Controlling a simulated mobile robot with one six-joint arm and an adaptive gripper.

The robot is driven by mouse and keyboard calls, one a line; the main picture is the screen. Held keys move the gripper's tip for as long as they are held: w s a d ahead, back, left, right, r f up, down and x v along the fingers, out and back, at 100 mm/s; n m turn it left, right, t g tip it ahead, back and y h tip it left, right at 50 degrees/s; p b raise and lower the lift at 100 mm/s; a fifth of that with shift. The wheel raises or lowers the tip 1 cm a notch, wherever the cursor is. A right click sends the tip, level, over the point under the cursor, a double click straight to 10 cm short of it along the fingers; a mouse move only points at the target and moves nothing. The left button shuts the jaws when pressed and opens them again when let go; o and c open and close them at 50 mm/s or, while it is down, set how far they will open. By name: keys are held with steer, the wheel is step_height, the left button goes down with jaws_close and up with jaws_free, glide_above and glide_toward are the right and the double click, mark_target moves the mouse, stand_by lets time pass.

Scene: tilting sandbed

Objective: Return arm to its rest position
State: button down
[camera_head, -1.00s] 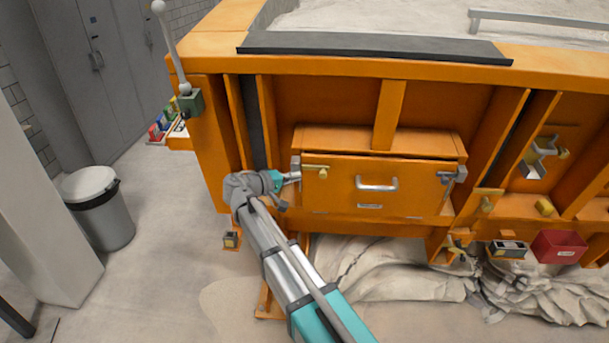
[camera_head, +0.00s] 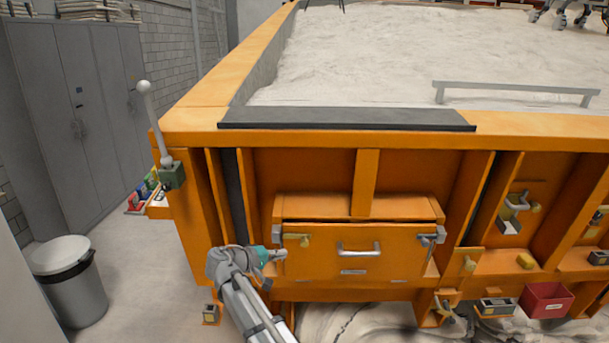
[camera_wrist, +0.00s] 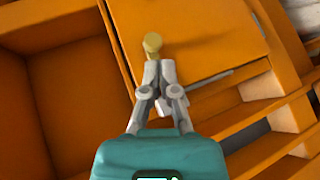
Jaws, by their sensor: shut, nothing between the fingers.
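My gripper (camera_head: 279,255) is at the left edge of the orange drawer box (camera_head: 325,262) on the front of the sandbed frame. In the wrist view my gripper (camera_wrist: 160,72) is shut, its two grey fingers together and empty. Their tips are close to a brass knob (camera_wrist: 152,43) on the orange panel; I cannot tell whether they touch it. In the head view a grey latch with a brass knob (camera_head: 304,240) sits at the panel's upper left. My arm reaches up from the bottom of the head view.
A lever (camera_head: 152,115) stands at the frame's left corner. A grey bin (camera_head: 72,285) is on the floor at left. A red box (camera_head: 546,300) is at lower right. A second latch (camera_head: 430,238) sits at the panel's right.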

steer(key=s+d+f+m+g+y, duration=0.1)
steer(key=s+d+f+g+y, duration=0.25)
steer(key=d, duration=0.85)
steer(key=s+d+f+m+g+y, duration=0.2)
steer(key=s+d+f+y, duration=0.2)
steer(key=s+d, duration=0.3)
steer(key=s+d+f+m+g+y, duration=0.2)
steer(key=s+d+f+g+y, duration=0.1)
steer(key=s+d, duration=0.5)
step_height(320, 180, down, 3)
steer(key=shift+s+r+g+y, duration=0.1)
steer(key=shift+s+g+y, duration=0.25)
steer(key=shift+s+y, duration=0.3)
